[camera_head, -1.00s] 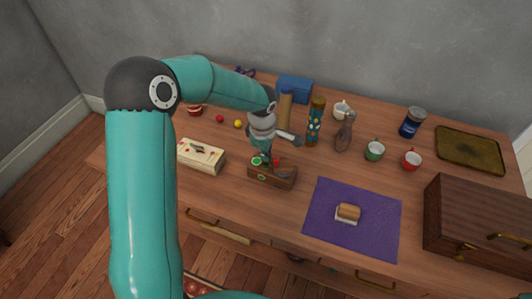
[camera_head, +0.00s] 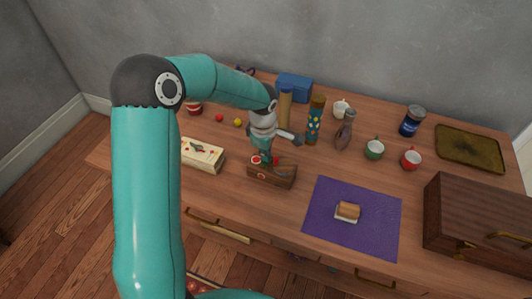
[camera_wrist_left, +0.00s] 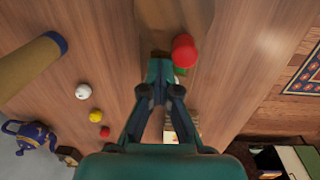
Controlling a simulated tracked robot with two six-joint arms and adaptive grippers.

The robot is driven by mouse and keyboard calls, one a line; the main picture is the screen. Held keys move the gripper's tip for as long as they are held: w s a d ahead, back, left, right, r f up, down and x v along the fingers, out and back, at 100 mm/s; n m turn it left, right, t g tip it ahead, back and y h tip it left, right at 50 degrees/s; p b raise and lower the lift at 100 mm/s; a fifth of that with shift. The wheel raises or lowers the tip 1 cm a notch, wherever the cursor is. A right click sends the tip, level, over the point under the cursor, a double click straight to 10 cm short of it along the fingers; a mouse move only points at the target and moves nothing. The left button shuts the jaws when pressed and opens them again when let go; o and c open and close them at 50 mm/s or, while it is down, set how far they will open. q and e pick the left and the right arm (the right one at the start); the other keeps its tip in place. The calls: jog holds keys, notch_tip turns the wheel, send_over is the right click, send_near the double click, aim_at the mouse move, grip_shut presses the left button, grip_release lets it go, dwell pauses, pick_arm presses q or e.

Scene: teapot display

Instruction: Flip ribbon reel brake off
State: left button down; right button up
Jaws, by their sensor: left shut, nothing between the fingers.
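A small brown wooden box (camera_head: 272,176) stands near the middle of the table, with a ring mark on its front. Small red parts show on its top, one at the left end (camera_head: 256,160) and one further right. I cannot make out which part is the reel brake. My left gripper (camera_head: 265,156) points down at the top of the box, shut and empty. In the left wrist view its fingers (camera_wrist_left: 160,80) meet beside a red round knob (camera_wrist_left: 184,50) with green under it. Contact cannot be told. My right gripper is out of view.
A cream box (camera_head: 203,155) stands left of the wooden box. A tall patterned cylinder (camera_head: 315,122) and a brown bottle (camera_head: 345,130) stand behind to the right. A purple mat (camera_head: 330,235) with a small bread-like item lies front right. A dark wooden chest (camera_head: 480,220) stands far right.

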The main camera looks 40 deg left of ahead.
pick_arm(q)
jog(key=shift+s+d+r+b, duration=0.15)
jog(key=shift+s+b, duration=0.25)
jog(key=shift+s, duration=0.3)
jog(key=shift+w+r+p, duration=0.1)
jog(key=shift+r+p, duration=0.25)
jog(key=shift+r, duration=0.25)
jog(key=r+p, duration=0.1)
jog(key=r, duration=0.2)
jog(key=shift+w+p, duration=0.2)
jog(key=shift+p, duration=0.1)
notch_tip(320, 180, up, 10)
jog(key=w, duration=0.1)
jog(key=shift+f+b, duration=0.2)
jog(key=shift+b, duration=0.15)
